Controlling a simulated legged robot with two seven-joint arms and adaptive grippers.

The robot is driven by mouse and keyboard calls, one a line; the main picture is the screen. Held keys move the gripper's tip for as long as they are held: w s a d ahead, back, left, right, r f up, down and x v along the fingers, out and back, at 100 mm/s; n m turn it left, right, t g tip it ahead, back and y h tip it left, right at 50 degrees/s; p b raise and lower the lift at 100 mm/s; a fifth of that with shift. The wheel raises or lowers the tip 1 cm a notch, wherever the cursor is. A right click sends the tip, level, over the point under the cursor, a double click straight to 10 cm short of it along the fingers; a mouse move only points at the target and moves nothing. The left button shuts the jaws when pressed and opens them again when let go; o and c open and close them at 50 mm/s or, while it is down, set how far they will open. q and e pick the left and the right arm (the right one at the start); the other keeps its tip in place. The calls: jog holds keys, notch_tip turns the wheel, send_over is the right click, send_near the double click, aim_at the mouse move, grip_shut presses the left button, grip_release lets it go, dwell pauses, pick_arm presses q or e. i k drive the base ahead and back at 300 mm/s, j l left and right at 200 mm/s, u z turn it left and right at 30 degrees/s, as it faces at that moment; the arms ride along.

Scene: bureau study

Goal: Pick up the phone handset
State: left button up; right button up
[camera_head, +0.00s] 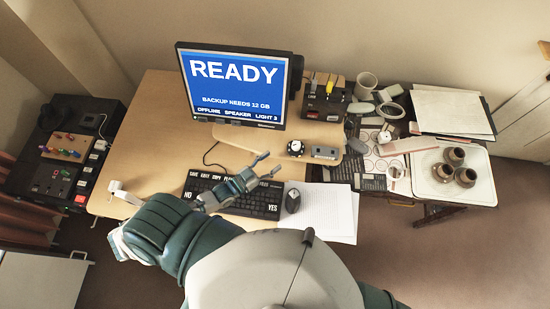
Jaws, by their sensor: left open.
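I cannot pick out the phone handset for certain. A pale, elongated piece (361,108) that could be it lies among the clutter right of the monitor. A small white object (122,193) at the desk's front left corner could also be it. My left gripper (268,166) is open, with nothing seen between its fingers. It is over the back part of the black keyboard (258,202), pointing up and right toward the desk shelf, apart from both pale objects. My right gripper is not in view.
The monitor (232,85) stands at the back of the desk (142,140). A mouse (293,200) and paper (328,208) lie right of the keyboard. A mug (366,84) and a tray (480,190) with brown pots are at right. The desk's left part is mostly clear.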

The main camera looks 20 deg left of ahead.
aim_at(126, 197)
jog(key=k, duration=1.5)
